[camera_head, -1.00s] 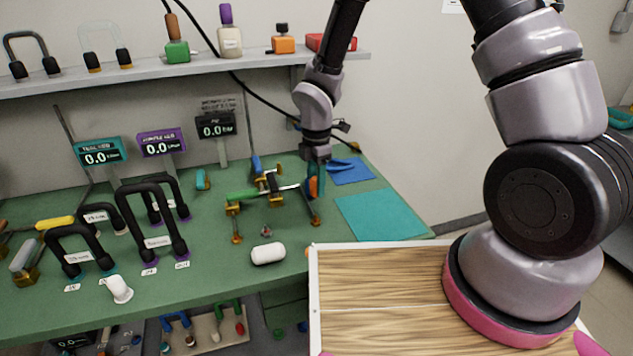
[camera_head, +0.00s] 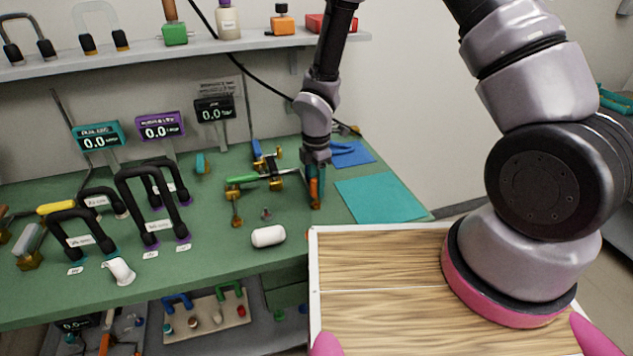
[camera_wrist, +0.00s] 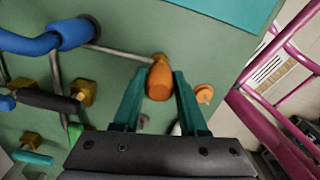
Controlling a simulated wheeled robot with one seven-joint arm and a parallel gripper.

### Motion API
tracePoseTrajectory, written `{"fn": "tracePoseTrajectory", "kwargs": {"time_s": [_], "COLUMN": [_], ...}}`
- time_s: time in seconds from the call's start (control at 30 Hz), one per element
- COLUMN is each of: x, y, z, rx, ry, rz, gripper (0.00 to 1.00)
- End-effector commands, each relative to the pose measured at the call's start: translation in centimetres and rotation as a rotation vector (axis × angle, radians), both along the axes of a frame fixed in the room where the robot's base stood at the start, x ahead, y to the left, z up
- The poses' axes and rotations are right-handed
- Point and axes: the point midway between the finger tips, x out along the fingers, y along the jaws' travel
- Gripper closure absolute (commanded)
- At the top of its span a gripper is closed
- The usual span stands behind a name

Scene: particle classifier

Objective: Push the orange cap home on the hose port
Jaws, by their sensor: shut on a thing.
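The orange cap (camera_wrist: 159,82) is between the two teal fingers of my gripper (camera_wrist: 157,88) in the wrist view. My gripper is shut on it. In the head view my gripper (camera_head: 315,190) is low over the right part of the green bench, with the orange cap (camera_head: 313,188) showing at its fingers. A brass piece (camera_wrist: 159,58) lies right at the cap's far end, where a thin metal pipe (camera_wrist: 122,52) arrives. This looks like the hose port. I cannot tell how deep the cap sits on it.
A blue-handled valve (camera_head: 257,150) and green-handled fitting (camera_head: 243,179) stand left of my gripper. A white capsule (camera_head: 268,236) lies in front. A teal mat (camera_head: 380,197) lies to the right. Another orange round piece (camera_wrist: 204,93) is right of my fingers.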

Motion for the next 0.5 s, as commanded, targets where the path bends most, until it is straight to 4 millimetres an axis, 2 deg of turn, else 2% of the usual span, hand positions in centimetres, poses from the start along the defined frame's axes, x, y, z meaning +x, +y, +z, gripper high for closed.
{"fn": "tracePoseTrajectory", "kwargs": {"time_s": [0.5], "x": [0.0], "y": [-0.03], "z": [0.02], "rx": [0.0], "ry": [0.0], "rz": [-0.02], "gripper": [1.0]}}
